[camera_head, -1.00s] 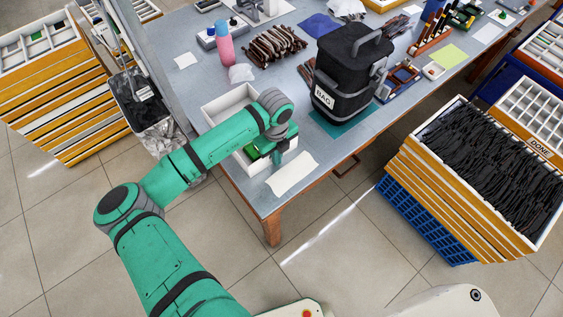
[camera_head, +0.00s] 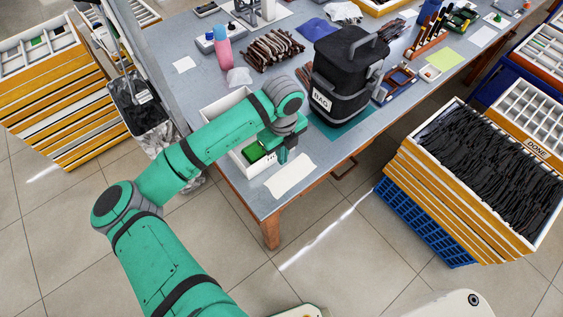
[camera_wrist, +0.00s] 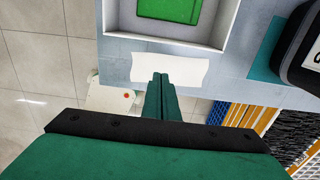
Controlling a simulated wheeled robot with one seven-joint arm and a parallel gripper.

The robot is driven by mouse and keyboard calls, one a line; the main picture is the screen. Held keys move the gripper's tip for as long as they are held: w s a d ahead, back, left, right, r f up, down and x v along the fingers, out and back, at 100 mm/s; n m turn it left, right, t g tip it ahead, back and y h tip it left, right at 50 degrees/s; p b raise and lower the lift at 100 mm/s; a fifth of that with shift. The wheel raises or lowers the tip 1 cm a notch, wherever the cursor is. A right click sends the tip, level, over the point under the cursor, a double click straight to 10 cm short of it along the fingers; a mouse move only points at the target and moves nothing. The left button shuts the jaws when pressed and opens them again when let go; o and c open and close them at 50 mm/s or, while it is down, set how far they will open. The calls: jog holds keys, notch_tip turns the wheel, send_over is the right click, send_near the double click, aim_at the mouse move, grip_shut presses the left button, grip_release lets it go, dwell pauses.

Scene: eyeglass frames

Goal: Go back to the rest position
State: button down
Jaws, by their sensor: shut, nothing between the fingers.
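My green gripper (camera_head: 282,155) is over the near left part of the workbench, beside a white tray (camera_head: 207,109). In the wrist view my gripper (camera_wrist: 160,78) has its fingers together with nothing between them. A green item (camera_head: 254,151) lies in the tray; it also shows in the wrist view (camera_wrist: 172,10). A white sheet (camera_head: 291,177) lies on the bench near its front edge, just beyond the fingertips in the wrist view (camera_wrist: 180,69). My arm hides part of the tray.
A black bag (camera_head: 345,80) stands on a teal mat right of the gripper. A pink bottle (camera_head: 222,50) and dark eyeglass frames (camera_head: 270,48) are farther back. Stacked trays (camera_head: 470,180) stand at right. A bin (camera_head: 140,110) stands left. The floor before the bench is clear.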

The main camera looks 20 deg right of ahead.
notch_tip(320, 180, up, 2)
jog(key=shift+d, duration=0.1)
